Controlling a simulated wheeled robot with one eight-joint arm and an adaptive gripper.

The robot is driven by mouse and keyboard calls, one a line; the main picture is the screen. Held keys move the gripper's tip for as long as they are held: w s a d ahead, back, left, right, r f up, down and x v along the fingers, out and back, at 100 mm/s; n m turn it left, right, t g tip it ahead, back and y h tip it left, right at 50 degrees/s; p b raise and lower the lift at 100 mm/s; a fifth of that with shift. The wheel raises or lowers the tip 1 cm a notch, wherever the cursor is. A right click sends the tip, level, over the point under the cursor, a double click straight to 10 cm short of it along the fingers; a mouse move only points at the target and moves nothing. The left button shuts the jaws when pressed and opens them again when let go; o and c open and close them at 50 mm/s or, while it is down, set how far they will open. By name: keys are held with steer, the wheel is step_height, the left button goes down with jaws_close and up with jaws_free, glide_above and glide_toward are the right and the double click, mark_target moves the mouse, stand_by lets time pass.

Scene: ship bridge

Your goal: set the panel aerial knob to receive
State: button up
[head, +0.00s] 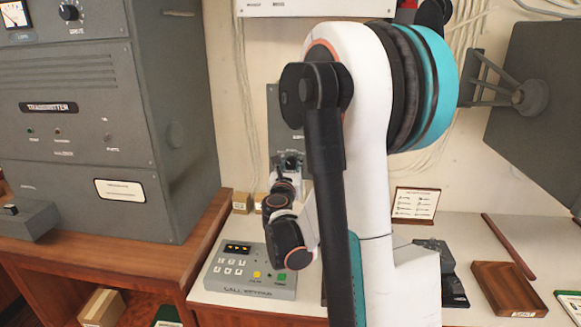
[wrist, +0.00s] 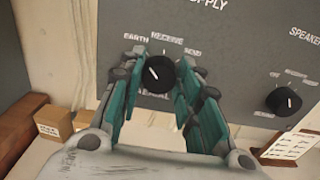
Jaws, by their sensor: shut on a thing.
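The aerial knob (wrist: 158,73) is black and round, with a white pointer line, on a grey upright panel (wrist: 225,50). EARTH is printed to its upper left, RECEIVE above it and SEND to its upper right. The label below it is partly hidden, with its last letters showing. The white line appears to slant toward the upper left, on the EARTH side of RECEIVE. My gripper (wrist: 160,78) is shut on the knob, a teal-padded finger on each side. In the head view my gripper (head: 291,160) is at the panel, which my arm mostly hides.
A second black knob, marked SPEAKER (wrist: 284,101), is to the right on the same panel. Small cardboard boxes (wrist: 56,122) stand at the left. A call keypad (head: 243,268) is on the desk below my arm. The grey transmitter cabinet (head: 80,140) stands at the left.

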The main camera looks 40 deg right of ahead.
steer(key=shift+m, duration=0.3)
steer(key=shift+s+d+m+b, duration=0.1)
steer(key=shift+m+b, duration=0.4)
steer(key=shift+m, duration=3.5)
steer(key=o, duration=1)
steer(key=shift+f, duration=0.1)
